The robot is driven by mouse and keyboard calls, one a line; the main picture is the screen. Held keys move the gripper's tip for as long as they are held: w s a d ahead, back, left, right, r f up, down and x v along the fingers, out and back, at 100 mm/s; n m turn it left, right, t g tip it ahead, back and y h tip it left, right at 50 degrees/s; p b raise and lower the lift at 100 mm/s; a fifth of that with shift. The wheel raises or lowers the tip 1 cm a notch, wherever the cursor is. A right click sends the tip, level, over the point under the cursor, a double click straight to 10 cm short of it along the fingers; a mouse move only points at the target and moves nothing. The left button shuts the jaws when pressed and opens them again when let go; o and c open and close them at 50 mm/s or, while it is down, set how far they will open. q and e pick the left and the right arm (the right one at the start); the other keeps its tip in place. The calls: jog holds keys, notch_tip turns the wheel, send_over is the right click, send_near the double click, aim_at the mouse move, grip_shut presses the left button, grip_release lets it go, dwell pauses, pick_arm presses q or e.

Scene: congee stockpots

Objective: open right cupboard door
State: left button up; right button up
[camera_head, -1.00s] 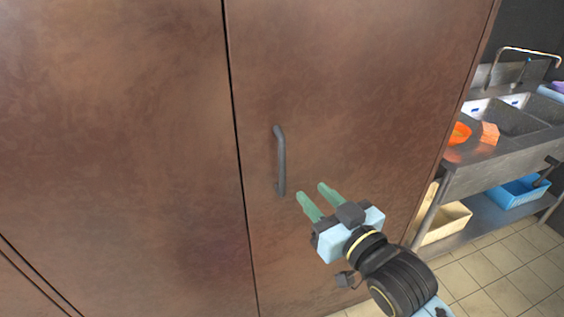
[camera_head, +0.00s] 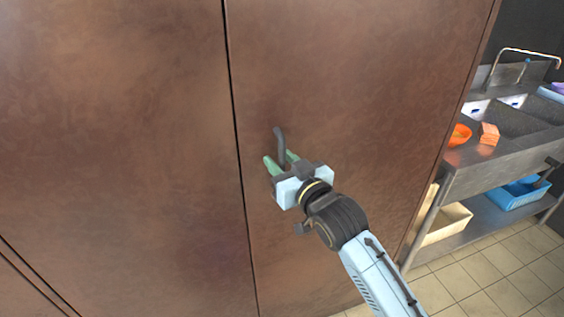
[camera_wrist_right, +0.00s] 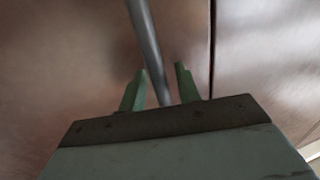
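The right cupboard door (camera_head: 345,80) is a brown panel and stands shut, with a dark seam along its left edge. Its grey bar handle (camera_head: 280,143) is upright near that seam, and its lower part is hidden by my right gripper. My right gripper (camera_head: 280,164) is at the handle with its green fingers apart, one on each side of the bar. In the right wrist view the handle (camera_wrist_right: 149,48) runs between the two open fingers (camera_wrist_right: 158,88), with gaps beside it. My left gripper is not in view.
The left cupboard door (camera_head: 120,130) is shut beside it. To the right stands a metal sink counter (camera_head: 500,155) with an orange bowl (camera_head: 460,134) and an orange block (camera_head: 488,134). A blue bin (camera_head: 517,193) and a cream bin (camera_head: 447,222) sit below. Tiled floor is clear at the lower right.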

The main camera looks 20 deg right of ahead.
grip_shut()
dwell(0.3)
